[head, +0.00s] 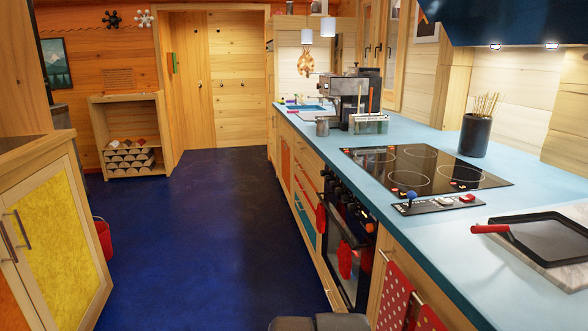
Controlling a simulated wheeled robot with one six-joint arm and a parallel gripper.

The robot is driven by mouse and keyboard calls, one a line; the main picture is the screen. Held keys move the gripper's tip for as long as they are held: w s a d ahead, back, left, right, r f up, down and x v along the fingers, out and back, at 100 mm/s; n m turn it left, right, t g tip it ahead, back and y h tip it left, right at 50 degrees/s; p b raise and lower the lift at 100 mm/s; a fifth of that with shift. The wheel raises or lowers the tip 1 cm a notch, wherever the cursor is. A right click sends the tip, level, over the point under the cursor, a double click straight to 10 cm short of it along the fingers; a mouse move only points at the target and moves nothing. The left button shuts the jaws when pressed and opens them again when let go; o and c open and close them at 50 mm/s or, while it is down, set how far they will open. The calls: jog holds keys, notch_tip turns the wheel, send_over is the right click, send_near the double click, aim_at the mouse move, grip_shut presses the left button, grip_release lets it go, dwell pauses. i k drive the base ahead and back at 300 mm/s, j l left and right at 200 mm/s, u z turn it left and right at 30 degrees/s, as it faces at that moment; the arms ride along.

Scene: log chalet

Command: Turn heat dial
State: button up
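A small dark control panel (425,208) lies on the blue counter in front of the cooktop. It carries a blue upright knob (411,197), a pale round control (445,202) and a red control (467,198). My gripper is not in view; only a dark grey part of my own body shows at the bottom edge.
A black cooktop (425,170) is set in the blue counter (395,128). A red-handled pan (550,240) sits at the right, and a dark utensil pot (474,136) stands behind. Red cloths (345,260) hang on the oven front. The dark blue floor (205,240) is clear.

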aim_at(352, 207)
jog(key=k, duration=0.1)
jog(key=i+j+u, duration=0.1)
jog(key=i, duration=0.45)
jog(key=i+j+u, duration=0.15)
jog(key=i, duration=0.45)
